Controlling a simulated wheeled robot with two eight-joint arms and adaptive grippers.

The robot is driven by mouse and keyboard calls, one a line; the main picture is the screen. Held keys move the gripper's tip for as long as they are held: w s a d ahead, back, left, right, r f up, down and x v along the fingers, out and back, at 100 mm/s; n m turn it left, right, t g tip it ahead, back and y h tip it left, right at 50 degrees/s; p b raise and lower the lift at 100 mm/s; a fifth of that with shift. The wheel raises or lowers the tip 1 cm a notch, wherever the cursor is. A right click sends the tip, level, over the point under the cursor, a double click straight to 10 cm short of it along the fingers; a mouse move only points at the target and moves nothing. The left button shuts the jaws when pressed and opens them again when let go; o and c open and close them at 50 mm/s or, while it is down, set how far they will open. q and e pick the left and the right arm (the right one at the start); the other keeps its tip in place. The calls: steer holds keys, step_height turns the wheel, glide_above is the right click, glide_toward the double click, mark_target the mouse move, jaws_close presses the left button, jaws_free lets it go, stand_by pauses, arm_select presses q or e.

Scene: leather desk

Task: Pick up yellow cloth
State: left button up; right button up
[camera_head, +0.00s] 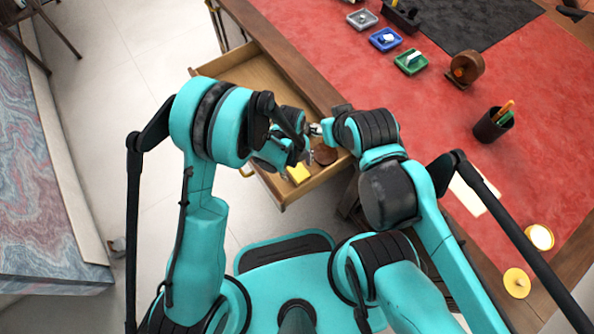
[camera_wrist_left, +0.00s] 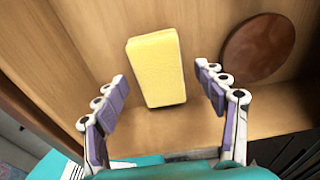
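The yellow cloth (camera_wrist_left: 156,68) is a folded, block-like piece lying in the open wooden drawer. In the head view the yellow cloth (camera_head: 299,174) shows in the drawer's front part, below my left gripper. My left gripper (camera_wrist_left: 161,97) is open, with one finger on each side of the cloth's near end and visible gaps between; nothing is held. In the head view my left gripper (camera_head: 296,157) is over the drawer, partly hidden by its arm. My right gripper (camera_head: 318,129) is close to it over the drawer; its fingers are too small to read.
The open drawer (camera_head: 328,177) has raised wooden walls. A brown disc (camera_wrist_left: 257,48) lies right of the cloth. The red-topped desk (camera_head: 420,115) holds small trays (camera_head: 411,61), a brown round holder (camera_head: 466,68) and a pen cup (camera_head: 493,124).

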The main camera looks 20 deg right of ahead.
mark_target(297, 169)
arm_select(q)
steer(key=c, duration=1.1)
steer(key=shift+c, duration=0.3)
step_height(297, 169, up, 10)
steer(key=p, duration=0.4)
steer(key=o, duration=0.4)
steer(key=shift+c, duration=0.9)
